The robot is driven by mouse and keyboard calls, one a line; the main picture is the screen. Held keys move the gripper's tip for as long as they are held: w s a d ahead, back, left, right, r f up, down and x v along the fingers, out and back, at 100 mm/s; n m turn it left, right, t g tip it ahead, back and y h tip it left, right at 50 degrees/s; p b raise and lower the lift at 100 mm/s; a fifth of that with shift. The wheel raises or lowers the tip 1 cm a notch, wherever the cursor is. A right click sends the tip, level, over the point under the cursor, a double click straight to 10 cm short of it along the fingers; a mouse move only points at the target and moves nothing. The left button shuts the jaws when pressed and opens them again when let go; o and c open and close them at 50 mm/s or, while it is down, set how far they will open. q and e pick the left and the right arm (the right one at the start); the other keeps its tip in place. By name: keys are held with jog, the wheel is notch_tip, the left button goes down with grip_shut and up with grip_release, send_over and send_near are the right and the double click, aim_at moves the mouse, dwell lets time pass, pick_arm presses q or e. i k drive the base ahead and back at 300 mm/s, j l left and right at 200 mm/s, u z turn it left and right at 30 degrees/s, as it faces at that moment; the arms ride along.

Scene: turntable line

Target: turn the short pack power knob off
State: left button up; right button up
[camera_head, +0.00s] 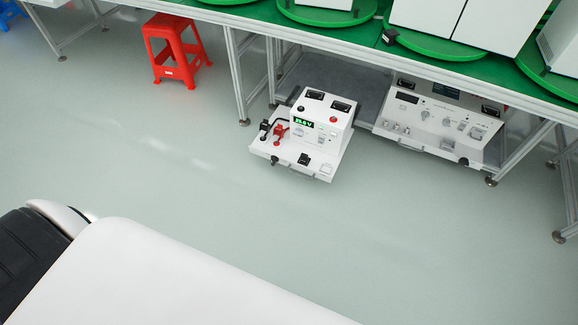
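A narrow white pack (327,157) with a lit green voltage display (303,122) sits at the front edge of the low shelf under the green table. A small dark knob (274,160) is on its lower front, and a black part (304,159) is to the right of that. Red and black connectors (278,129) are at its left. Labels are too small to read, so I cannot tell which control is the power knob or how it is turned. Neither of my grippers is in view.
A wider white pack (430,131) stands to the right on the same shelf (348,80). Grey table legs (238,85) flank the packs. A red stool (175,48) stands to the left. The pale floor (200,185) in front is clear. My white body fills the lower left.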

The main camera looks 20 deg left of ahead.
aim_at(298, 132)
jog(key=i+l+u, duration=0.1)
jog(key=i, duration=0.75)
